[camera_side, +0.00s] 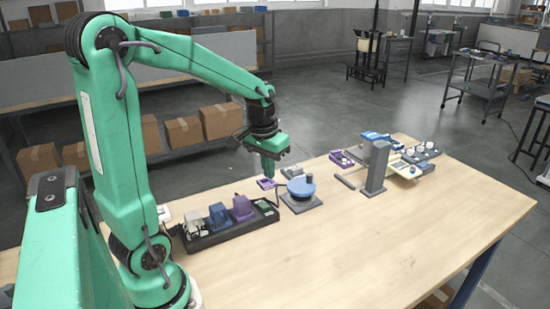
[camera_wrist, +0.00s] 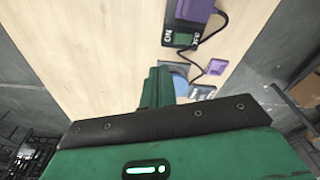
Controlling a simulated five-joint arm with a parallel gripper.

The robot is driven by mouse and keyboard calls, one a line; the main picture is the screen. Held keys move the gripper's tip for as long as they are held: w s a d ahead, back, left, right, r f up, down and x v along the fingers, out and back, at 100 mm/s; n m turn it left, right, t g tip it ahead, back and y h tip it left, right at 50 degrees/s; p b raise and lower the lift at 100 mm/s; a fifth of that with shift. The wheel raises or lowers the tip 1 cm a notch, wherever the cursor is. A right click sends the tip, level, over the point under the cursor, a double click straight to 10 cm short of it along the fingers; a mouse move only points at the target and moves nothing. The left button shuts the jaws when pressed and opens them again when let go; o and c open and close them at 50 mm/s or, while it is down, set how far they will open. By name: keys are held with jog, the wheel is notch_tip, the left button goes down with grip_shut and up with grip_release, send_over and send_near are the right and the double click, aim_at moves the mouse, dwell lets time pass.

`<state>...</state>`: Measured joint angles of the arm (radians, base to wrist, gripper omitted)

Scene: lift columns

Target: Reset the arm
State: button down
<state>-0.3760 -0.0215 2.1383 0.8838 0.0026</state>
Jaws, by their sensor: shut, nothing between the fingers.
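My gripper (camera_side: 268,170) hangs above the far side of the wooden table, pointing down from the green arm. Its fingers are together with nothing between them. In the wrist view the green fingers (camera_wrist: 158,82) show closed and empty, partly covering a blue round disc (camera_wrist: 181,84). In the side view this blue disc (camera_side: 300,187) sits on a grey base, just right of and nearer than my gripper. A small purple part (camera_side: 267,184) lies on the table just below the gripper; it also shows in the wrist view (camera_wrist: 216,67). The fingertips look apart from both.
A black tray (camera_side: 232,235) with several devices stands left of the disc. A grey column (camera_side: 376,165) stands upright on the right, with blue and white items (camera_side: 415,155) behind it. The table's front right (camera_side: 410,225) is clear.

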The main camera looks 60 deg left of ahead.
jog(key=s+d+r+m+t, duration=0.4)
jog(key=s+d+r, duration=0.3)
jog(key=s+d, duration=0.3)
jog(key=d, duration=0.3)
jog(key=shift+s+h, duration=0.3)
jog(key=shift+s, duration=0.05)
